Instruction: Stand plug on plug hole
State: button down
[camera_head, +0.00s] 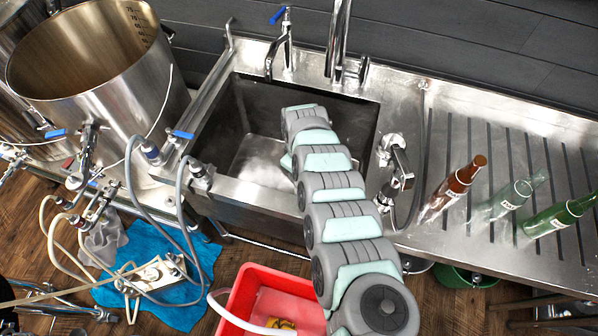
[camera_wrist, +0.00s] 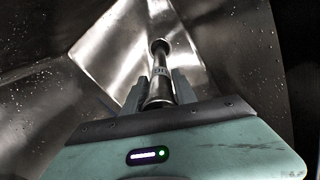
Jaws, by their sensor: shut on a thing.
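The sink (camera_head: 230,120) is a deep steel basin at the centre of the head view, and my arm reaches down into it. My gripper (camera_wrist: 159,90) is shut on the plug (camera_wrist: 160,72), a shiny metal tube with dark lettering on a band. The tube points away from the wrist, towards the bright sink floor (camera_wrist: 115,45), and has a round end. In the head view my arm hides the gripper and the plug.
A tap (camera_head: 338,45) and a blue-handled valve (camera_head: 283,40) stand behind the sink. A large steel kettle (camera_head: 95,95) and hoses (camera_head: 140,185) are at left. Brown (camera_head: 452,190) and green bottles (camera_head: 513,196) lie on the ribbed drainboard at right. A red crate (camera_head: 240,292) sits below.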

jog(key=c, duration=0.9)
grip_release()
notch_tip(320, 180, up, 11)
jog(key=shift+w+f+p, duration=0.1)
jog(key=shift+p, duration=0.5)
